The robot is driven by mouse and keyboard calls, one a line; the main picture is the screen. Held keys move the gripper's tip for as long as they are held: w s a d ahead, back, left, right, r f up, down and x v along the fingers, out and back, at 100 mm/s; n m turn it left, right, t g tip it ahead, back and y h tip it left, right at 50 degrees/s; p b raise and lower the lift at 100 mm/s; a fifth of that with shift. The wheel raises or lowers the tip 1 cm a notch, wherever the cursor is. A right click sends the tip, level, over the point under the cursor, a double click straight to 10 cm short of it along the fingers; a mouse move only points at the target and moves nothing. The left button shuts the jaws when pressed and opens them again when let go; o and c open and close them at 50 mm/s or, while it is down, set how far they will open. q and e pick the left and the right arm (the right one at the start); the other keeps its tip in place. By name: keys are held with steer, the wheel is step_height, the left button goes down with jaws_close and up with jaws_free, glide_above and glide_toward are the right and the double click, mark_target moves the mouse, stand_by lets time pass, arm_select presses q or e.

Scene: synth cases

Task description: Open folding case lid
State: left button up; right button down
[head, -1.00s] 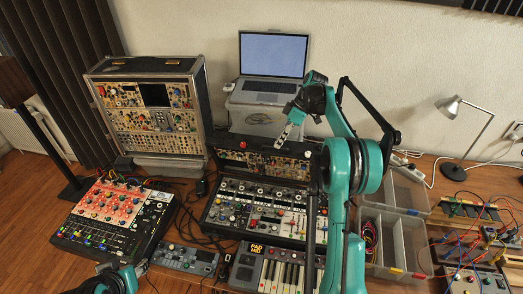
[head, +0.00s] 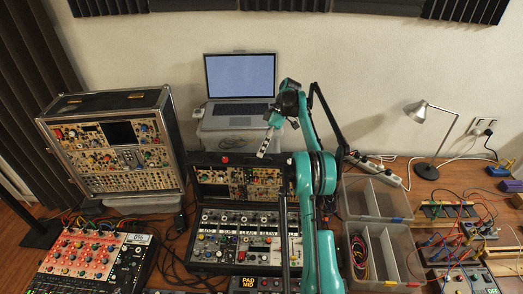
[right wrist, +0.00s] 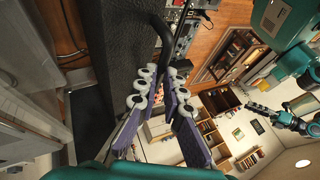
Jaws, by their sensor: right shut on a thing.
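The folding case (head: 247,213) stands open in the middle of the head view, with knobs and sliders in its base. Its lid (head: 218,159) is raised at the back, with a panel of small modules facing me. My right gripper (head: 262,152) is at the lid's top edge, right of its middle. In the right wrist view the fingers (right wrist: 155,82) close around a dark curved part, seemingly a handle or edge, beside a black textured surface (right wrist: 115,50). The exact contact is hard to see. My left gripper is out of view.
A larger upright synth case (head: 113,105) stands at the left, behind a red-and-black mixer (head: 85,255). A laptop (head: 240,76) sits behind the lid. Clear bins (head: 376,199), a lamp (head: 415,110) and wired boards (head: 450,210) are on the right.

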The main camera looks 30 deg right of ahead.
steer(key=c, duration=2.1)
jaws_free()
steer(key=shift+w+d+f, duration=0.15)
steer(key=shift+f, duration=0.3)
steer(key=shift+w+d+f, duration=0.1)
steer(key=shift+f, duration=0.35)
steer(key=o, duration=0.5)
steer(key=shift+w+f, duration=0.2)
steer(key=shift+w+d+f, duration=0.45)
steer(key=shift+w+d, duration=0.05)
steer(key=shift+w, duration=0.3)
steer(key=shift+s+a+r, duration=0.3)
steer(key=shift+s+r, duration=0.25)
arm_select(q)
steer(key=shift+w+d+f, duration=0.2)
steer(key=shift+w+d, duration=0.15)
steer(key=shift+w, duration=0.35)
arm_select(e)
steer(key=shift+w+d+f, duration=0.1)
steer(key=shift+w, duration=0.05)
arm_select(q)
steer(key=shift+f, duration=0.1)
